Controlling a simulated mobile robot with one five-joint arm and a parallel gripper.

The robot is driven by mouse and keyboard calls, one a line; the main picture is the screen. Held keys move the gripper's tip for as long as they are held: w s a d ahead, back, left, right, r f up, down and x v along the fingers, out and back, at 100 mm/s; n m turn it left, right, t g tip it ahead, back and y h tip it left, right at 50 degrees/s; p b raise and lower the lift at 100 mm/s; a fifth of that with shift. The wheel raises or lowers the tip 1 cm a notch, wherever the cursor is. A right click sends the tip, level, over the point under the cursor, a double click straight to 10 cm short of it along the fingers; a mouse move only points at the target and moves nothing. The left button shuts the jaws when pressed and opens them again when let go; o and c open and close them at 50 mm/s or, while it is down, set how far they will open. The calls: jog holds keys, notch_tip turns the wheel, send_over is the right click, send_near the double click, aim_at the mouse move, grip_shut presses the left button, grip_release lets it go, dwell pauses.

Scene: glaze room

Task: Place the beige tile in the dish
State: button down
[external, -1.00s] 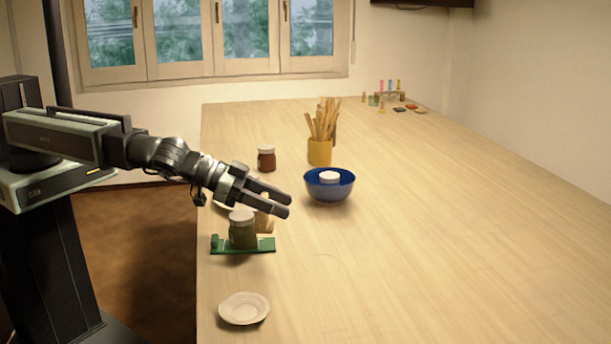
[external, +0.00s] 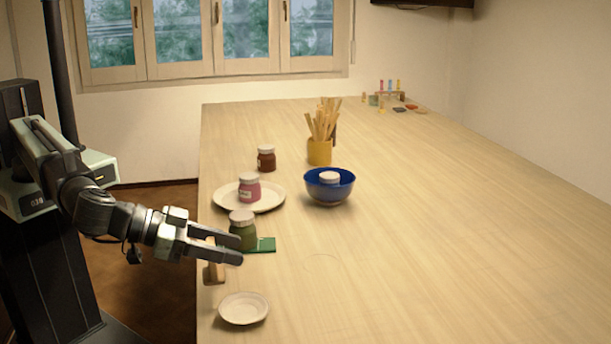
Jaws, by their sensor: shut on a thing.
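My gripper (external: 239,252) is over the table's left part, in front of the green jar and behind the dish. The small off-white dish (external: 243,308) sits near the table's near left edge. It looks empty. The tile is above and a little left of the dish in the picture, apart from it.
A green jar (external: 243,233) stands by a flat green piece (external: 265,244), partly behind my gripper. A pink jar (external: 249,190) is on a cream plate (external: 275,198). Behind are a blue bowl (external: 329,192), a brown jar (external: 266,160) and a yellow cup (external: 319,152). The table's right side is clear.

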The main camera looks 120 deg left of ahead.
jog(key=w+f+b, duration=0.1)
jog(key=w, duration=0.1)
jog(key=w+f+b, duration=0.3)
jog(key=w, duration=0.2)
jog(key=shift+f, duration=0.35)
jog(key=shift+r, duration=0.25)
jog(key=shift+f, duration=0.2)
jog(key=c, duration=0.7)
grip_release()
jog(key=shift+r, duration=0.1)
